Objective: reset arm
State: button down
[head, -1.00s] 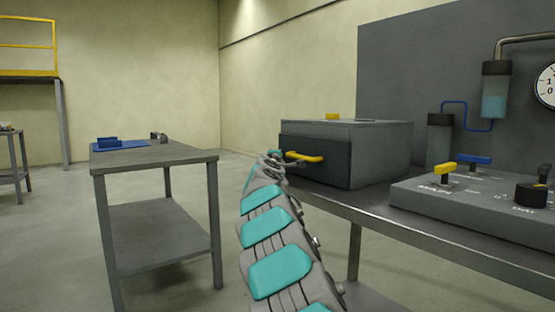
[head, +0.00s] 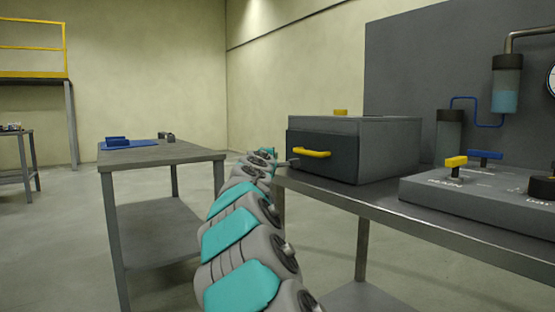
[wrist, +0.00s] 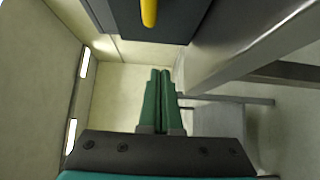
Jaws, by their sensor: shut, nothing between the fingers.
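My arm reaches forward from the bottom middle of the head view. My gripper (head: 292,163) is small there, at the left front of a dark grey box (head: 380,152) with a yellow handle (head: 313,152). In the wrist view my gripper's two green fingers (wrist: 160,75) lie side by side, shut and empty. The yellow handle (wrist: 149,12) shows at the top edge of the wrist view, apart from the fingertips.
The box stands on a grey bench (head: 390,208) with a control panel (head: 480,188) of yellow and blue levers. A side table (head: 160,156) at left holds a blue mat (head: 130,145). Floor shows between the two.

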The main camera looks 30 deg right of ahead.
jog(key=shift+v, duration=2.55)
